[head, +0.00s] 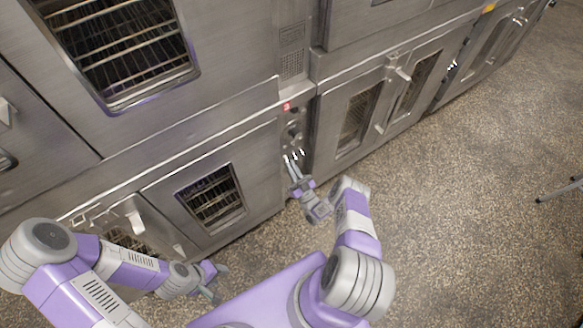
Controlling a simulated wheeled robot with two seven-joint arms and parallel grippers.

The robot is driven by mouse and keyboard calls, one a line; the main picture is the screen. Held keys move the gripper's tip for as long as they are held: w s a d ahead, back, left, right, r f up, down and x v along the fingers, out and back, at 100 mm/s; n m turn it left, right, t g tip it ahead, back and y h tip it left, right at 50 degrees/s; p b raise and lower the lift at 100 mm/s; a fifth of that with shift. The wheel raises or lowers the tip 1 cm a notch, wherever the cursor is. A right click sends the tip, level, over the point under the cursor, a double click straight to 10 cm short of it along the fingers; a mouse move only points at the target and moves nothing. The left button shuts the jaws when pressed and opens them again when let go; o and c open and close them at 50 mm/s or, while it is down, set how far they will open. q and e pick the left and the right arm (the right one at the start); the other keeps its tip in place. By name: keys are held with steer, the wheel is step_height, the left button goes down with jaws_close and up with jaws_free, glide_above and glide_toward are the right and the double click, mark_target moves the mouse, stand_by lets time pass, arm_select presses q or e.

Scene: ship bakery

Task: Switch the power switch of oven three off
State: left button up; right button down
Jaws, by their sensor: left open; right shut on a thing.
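The control panel (293,125) of an oven is a narrow upright strip with a red lit number (287,107), which looks like a 3. Dark round knobs (294,132) sit below the number. My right gripper (293,159) reaches the lower part of this panel, its fingers pointing at it. It is shut on a small control there, which seems to be the power switch. The fingers hide most of it, and its position cannot be read. My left gripper (214,292) is open and empty, low over the floor and away from the panel.
The oven door with a window (213,197) is left of the panel. Another double-door oven (365,110) with a protruding handle (401,73) stands to the right. A larger rack window (120,50) is above left. The speckled floor (460,220) at right is mostly clear.

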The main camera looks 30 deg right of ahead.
steer(key=c, duration=1.2)
jaws_free()
steer(key=shift+c, duration=0.2)
steer(key=v, duration=0.7)
steer(key=shift+s+f, duration=0.15)
steer(key=shift+s, duration=0.1)
